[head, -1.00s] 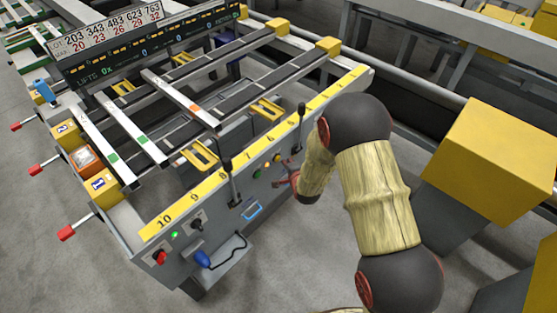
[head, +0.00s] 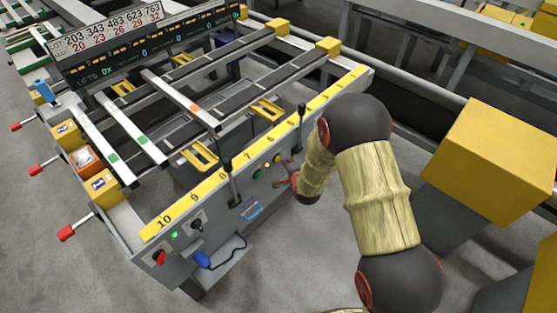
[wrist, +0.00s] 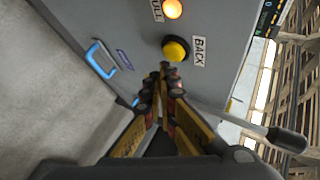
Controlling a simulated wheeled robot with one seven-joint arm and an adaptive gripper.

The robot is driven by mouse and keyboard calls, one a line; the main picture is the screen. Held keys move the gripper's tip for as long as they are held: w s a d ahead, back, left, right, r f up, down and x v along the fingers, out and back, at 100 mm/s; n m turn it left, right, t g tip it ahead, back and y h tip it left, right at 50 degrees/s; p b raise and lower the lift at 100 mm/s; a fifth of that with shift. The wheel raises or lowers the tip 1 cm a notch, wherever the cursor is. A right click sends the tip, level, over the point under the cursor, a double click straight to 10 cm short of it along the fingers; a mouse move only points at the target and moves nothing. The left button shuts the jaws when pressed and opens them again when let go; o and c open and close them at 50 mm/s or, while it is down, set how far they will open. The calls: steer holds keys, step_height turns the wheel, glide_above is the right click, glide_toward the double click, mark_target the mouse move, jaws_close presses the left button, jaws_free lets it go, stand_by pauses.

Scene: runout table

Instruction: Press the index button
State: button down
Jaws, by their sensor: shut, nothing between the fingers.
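The control panel (head: 230,195) is the grey front of the runout table. It carries a green button (head: 257,174), a yellow button (head: 267,166) and an amber one (head: 277,158). In the wrist view the yellow button (wrist: 176,50) is labelled BACK, and a lit amber button (wrist: 172,9) has a partly cut-off label. I cannot read a label saying index; the green button does not show in the wrist view. My gripper (wrist: 166,72) is shut and empty, its tips just below the yellow button in the picture. Contact is unclear. In the head view my gripper (head: 280,184) is close to the panel.
A black-handled lever (wrist: 285,140) sticks out at the right in the wrist view. A blue handle (wrist: 99,59) is at the left. Another lever (head: 232,185) stands left of the buttons in the head view. A yellow block (head: 498,160) stands at the right. Floor in front is clear.

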steer(key=shift+w+a, duration=0.25)
steer(key=shift+a, duration=0.1)
steer(key=shift+w+a+b, duration=0.3)
steer(key=shift+a+b, duration=0.1)
steer(key=shift+b, duration=0.05)
stand_by(1.0)
stand_by(0.4)
steer(key=shift+s+d, duration=0.6)
steer(key=shift+d, duration=0.15)
steer(key=s+d, duration=0.1)
steer(key=d, duration=0.1)
steer(key=s+d, duration=0.2)
stand_by(0.4)
stand_by(0.7)
